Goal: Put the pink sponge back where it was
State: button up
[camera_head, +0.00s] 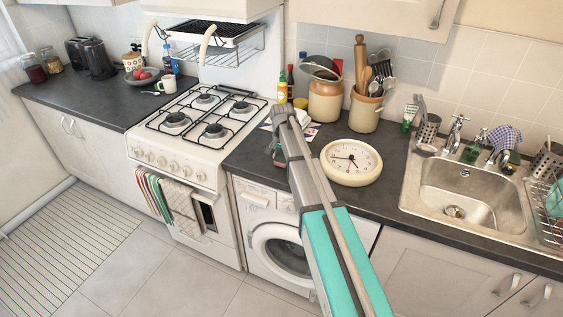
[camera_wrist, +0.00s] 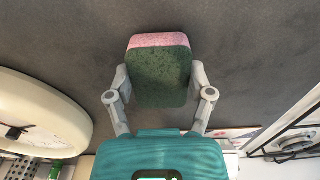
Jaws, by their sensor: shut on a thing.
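The pink sponge (camera_wrist: 160,40) has a dark green scouring side (camera_wrist: 160,82) that faces the wrist camera. My gripper (camera_wrist: 159,84) is shut on it, with one finger on each side. The sponge is over the dark counter (camera_wrist: 250,50); I cannot tell whether it touches the surface. In the head view my gripper (camera_head: 278,150) is over the counter between the stove and the round clock, and my arm hides much of the sponge.
The cream clock (camera_head: 351,161) lies right of my gripper and also shows in the wrist view (camera_wrist: 40,112). Crocks (camera_head: 325,101) and bottles (camera_head: 282,88) stand behind, near papers (camera_head: 309,131). The stove (camera_head: 203,125) is left; the sink (camera_head: 468,195) is right.

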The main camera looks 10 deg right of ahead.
aim_at(282, 156)
jog(key=shift+f, duration=0.35)
jog(key=o, duration=1)
jog(key=shift+r, duration=0.2)
notch_tip(282, 156, up, 12)
jog(key=p, duration=1.2)
dwell(0.5)
jog(key=s+n, duration=0.2)
jog(key=s, duration=0.7)
jog(key=s+n, duration=0.2)
jog(key=s, duration=0.8)
jog(key=s+n, duration=0.3)
jog(key=s, duration=0.7)
